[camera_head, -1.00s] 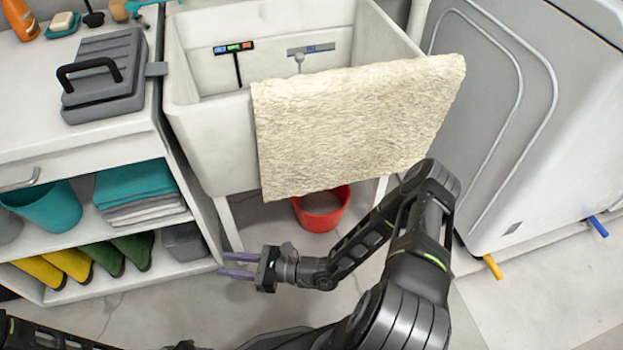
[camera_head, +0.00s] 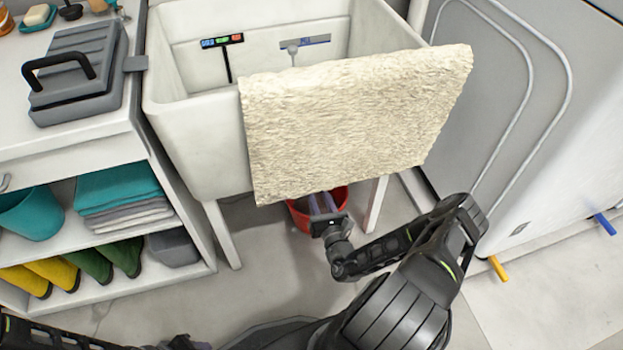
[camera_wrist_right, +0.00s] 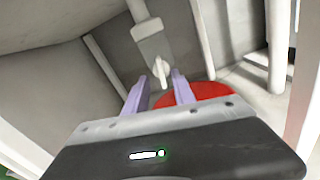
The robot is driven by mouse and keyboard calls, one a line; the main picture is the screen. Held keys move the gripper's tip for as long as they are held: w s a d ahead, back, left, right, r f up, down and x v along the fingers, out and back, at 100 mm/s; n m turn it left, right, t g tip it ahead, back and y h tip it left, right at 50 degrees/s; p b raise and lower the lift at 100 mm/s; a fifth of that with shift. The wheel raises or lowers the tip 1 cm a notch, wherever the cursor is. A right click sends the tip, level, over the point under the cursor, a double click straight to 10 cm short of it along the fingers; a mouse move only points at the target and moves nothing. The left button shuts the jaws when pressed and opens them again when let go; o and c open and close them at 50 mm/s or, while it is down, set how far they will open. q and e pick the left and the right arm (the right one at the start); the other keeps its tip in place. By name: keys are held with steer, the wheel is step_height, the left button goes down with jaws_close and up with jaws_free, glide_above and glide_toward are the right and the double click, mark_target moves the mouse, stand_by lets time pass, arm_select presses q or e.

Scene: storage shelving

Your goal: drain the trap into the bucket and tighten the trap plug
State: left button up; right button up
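The red bucket (camera_head: 301,215) stands on the floor under the sink; its red also shows in the right wrist view (camera_wrist_right: 208,91). My right gripper (camera_head: 322,203) is in front of the bucket in the head view, pointing under the sink. In the right wrist view its two purple fingers (camera_wrist_right: 160,84) are apart with nothing between them. A grey trap body (camera_wrist_right: 152,44) hangs ahead, with a pale plug (camera_wrist_right: 162,72) at its lower end, just beyond the fingertips. The towel and sink hide the trap in the head view. Part of my left arm shows at lower left; its fingers are not visible.
A cream towel (camera_head: 350,120) hangs over the front of the white sink (camera_head: 190,140). Sink legs (camera_head: 222,235) stand on both sides of the bucket. A shelf unit (camera_head: 190,285) is at left and a white appliance (camera_head: 570,150) at right. Floor in front is clear.

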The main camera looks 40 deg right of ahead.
steer(key=b+x, duration=0.2)
steer(key=x, duration=0.5)
steer(key=shift+c, duration=0.3)
steer(key=shift+s, duration=0.1)
jaws_close()
